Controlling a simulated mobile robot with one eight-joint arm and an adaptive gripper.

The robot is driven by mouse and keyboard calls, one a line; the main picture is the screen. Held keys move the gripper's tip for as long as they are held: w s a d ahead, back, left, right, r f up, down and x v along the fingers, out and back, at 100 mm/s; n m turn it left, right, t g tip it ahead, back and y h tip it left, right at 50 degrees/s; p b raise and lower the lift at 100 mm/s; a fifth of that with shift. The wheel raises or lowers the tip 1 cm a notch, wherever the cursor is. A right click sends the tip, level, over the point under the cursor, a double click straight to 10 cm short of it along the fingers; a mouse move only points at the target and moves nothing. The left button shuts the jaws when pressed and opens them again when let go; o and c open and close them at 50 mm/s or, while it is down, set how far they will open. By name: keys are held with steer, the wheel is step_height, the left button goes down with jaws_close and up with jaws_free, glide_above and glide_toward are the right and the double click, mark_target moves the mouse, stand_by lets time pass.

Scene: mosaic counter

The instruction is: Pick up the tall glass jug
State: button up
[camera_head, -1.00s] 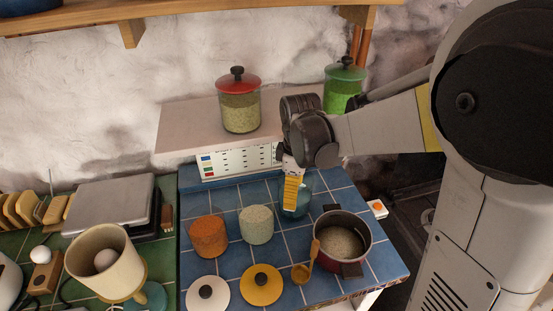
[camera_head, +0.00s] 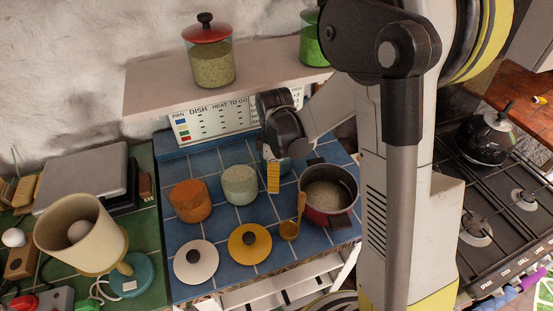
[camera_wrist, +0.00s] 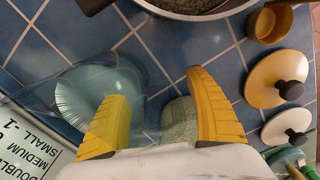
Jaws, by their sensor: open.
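The tall glass jug is clear, bluish glass; in the wrist view (camera_wrist: 72,92) it stands on the blue tiles at the left, partly behind one yellow finger. In the head view it is mostly hidden by my wrist and gripper. My gripper (camera_wrist: 156,84) is open, its two yellow fingers spread and nothing held. The left finger overlaps the jug in the picture; the right finger is to the jug's right, in front of a jar of pale green grains (camera_wrist: 180,125). I cannot tell whether a finger touches the jug. In the head view my gripper (camera_head: 273,188) points down at the tiles.
An orange-filled jar (camera_head: 190,203), a white lid (camera_head: 196,262) and a yellow lid (camera_head: 250,245) stand nearby. A shelf (camera_head: 150,90) with a red-lidded jar (camera_head: 209,62) is behind. A stove (camera_head: 490,230) is at right.

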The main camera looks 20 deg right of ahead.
steer(key=shift+c, duration=0.6)
jaws_close()
step_height(320, 180, up, 10)
steer(key=p, duration=0.3)
steer(key=c, duration=0.7)
jaws_free()
jaws_close()
steer(key=m, duration=0.1)
steer(key=m+p, duration=0.1)
steer(key=m, duration=0.1)
steer(key=shift+s+a+r, duration=0.1)
steer(key=shift+s+a, duration=0.2)
steer(key=shift+a, duration=0.1)
steer(key=s+a+m+p, duration=0.1)
steer(key=m, duration=0.4)
steer(key=s+a+m+p, duration=0.1)
steer(key=m, duration=0.4)
steer(key=s+a+m+p, duration=0.1)
steer(key=m, duration=0.4)
steer(key=shift+s+a+r, duration=0.1)
steer(key=shift+s+r, duration=0.05)
steer(key=shift+s, duration=0.1)
